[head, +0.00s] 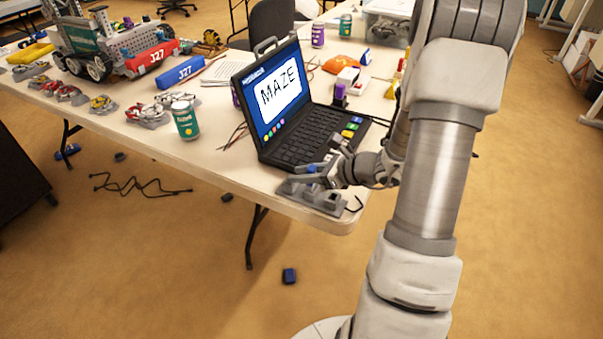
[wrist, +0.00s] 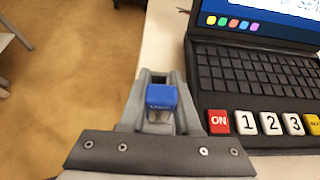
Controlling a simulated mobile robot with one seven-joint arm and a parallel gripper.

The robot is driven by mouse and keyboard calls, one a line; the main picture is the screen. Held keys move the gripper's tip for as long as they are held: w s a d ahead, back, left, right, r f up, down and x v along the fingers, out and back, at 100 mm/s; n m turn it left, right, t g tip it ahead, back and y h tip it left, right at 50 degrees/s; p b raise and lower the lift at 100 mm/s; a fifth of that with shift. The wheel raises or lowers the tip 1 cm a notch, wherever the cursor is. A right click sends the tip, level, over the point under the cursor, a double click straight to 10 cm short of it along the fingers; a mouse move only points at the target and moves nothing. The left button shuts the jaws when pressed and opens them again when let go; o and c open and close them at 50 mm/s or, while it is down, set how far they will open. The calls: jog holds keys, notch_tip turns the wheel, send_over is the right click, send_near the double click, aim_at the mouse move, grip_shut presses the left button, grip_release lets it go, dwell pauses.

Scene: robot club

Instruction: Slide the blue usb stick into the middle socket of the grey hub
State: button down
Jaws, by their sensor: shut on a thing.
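The blue usb stick (wrist: 162,98) is between the two grey fingers of my gripper (wrist: 161,84) in the wrist view, its blue end facing the camera. My gripper is shut on it. In the head view the stick (head: 312,168) is a small blue spot at my gripper (head: 316,174), over the grey hub (head: 323,202). The hub lies at the table's front corner, in front of the laptop, with raised grey blocks on it. My fingers hide part of the hub. I cannot tell whether the stick's tip is above the middle socket or inside it.
The open black laptop (head: 297,136) stands right behind the hub; its keyboard (wrist: 255,75) fills the right of the wrist view. A green can (head: 185,120) stands to the left.

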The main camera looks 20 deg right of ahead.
jog(key=shift+f+b, duration=0.7)
dwell(0.3)
jog(key=shift+c, duration=0.7)
grip_release()
jog(key=shift+r, duration=0.15)
notch_tip(320, 180, up, 7)
jog(key=p, duration=0.5)
jog(key=shift+p, duration=0.3)
dwell(0.6)
